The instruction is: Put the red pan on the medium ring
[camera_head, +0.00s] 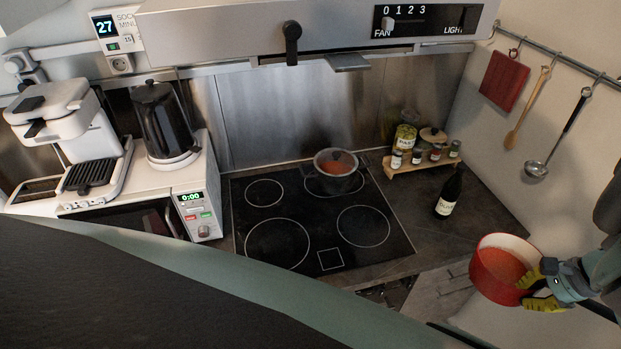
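The red pan (505,273), with orange-red contents, is at the right, off the counter edge and roughly upright. My gripper (529,291) has yellow fingers closed on the near right side of the pan; the exact contact is partly hidden. The black cooktop (315,262) carries several white rings. The front right ring (363,226) looks mid-sized and is empty. The front left ring (277,245) is larger and empty, and the back left ring (263,193) is small and empty.
A dark bottle (449,194) stands on the counter between cooktop and pan. A wooden rack (421,163) with jars is behind it. A microwave (204,216) with a kettle (160,115) is at left. The range hood (235,30) hangs above. Utensils hang on the right wall.

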